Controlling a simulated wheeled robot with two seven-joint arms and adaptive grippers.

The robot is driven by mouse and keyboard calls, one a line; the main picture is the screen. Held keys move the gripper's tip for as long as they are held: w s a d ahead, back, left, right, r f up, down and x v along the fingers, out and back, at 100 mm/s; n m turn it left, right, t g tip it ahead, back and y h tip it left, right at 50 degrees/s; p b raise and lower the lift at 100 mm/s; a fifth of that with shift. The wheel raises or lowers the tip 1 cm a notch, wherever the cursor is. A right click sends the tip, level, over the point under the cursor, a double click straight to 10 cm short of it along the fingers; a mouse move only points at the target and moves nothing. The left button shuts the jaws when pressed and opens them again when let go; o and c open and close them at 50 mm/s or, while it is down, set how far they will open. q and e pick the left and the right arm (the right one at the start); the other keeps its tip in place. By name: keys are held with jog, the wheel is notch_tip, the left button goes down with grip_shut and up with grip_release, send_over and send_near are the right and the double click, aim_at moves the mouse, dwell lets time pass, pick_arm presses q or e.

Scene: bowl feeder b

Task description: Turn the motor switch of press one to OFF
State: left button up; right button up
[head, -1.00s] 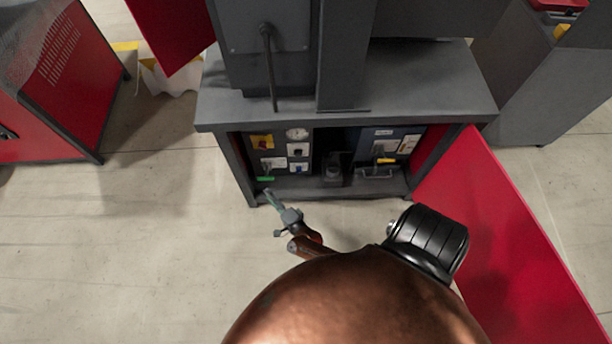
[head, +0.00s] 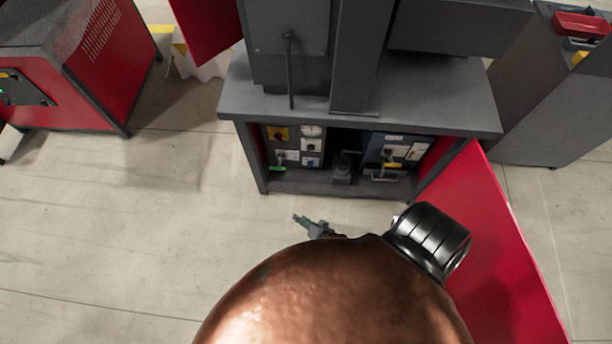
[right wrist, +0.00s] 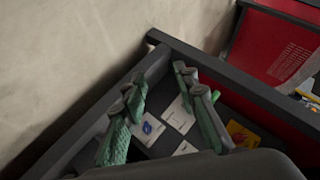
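Press one's open lower compartment (head: 338,187) shows in the head view below the grey press table. On its left panel are a red knob on a yellow plate (head: 280,133), a round gauge (head: 312,131), and small white-plated switches, one of them blue (head: 311,161). I cannot read which is the motor switch. My right gripper (head: 312,226) is in front of and below the compartment, touching nothing visible. In the right wrist view its green-padded fingers (right wrist: 160,100) are apart and empty, with a blue switch (right wrist: 147,128) and the yellow plate (right wrist: 240,135) beyond. My left gripper is not in view.
A second panel (head: 392,148) fills the compartment's right side, with a dark device (head: 343,167) between them. An open red door (head: 490,250) stands at the right. A red machine (head: 90,60) is at the left. The floor in front is clear.

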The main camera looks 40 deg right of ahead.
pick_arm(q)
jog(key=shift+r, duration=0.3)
pick_arm(e)
jog(key=shift+s+f+n, duration=0.3)
jog(key=shift+s+f, duration=0.05)
jog(key=shift+s, duration=0.45)
